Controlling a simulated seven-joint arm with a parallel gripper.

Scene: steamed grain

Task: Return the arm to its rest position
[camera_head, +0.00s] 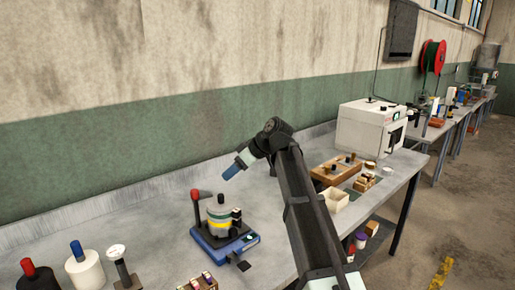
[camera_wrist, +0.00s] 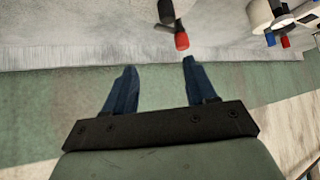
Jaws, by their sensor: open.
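My gripper (camera_head: 230,173) is raised above the bench in the head view, its blue fingers tilted down to the left. In the wrist view my gripper (camera_wrist: 159,66) shows two blue fingers spread apart with nothing between them. Below it in the head view, apart from it, stands a blue-based device (camera_head: 225,243) with a yellow-banded grey drum and a red-topped lever (camera_head: 196,205). A red knob (camera_wrist: 182,41) shows beyond the fingers in the wrist view.
The grey bench (camera_head: 140,215) runs along the wall. A wooden block (camera_head: 336,171), a pale open box (camera_head: 333,201) and a white machine (camera_head: 370,128) stand right of my arm.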

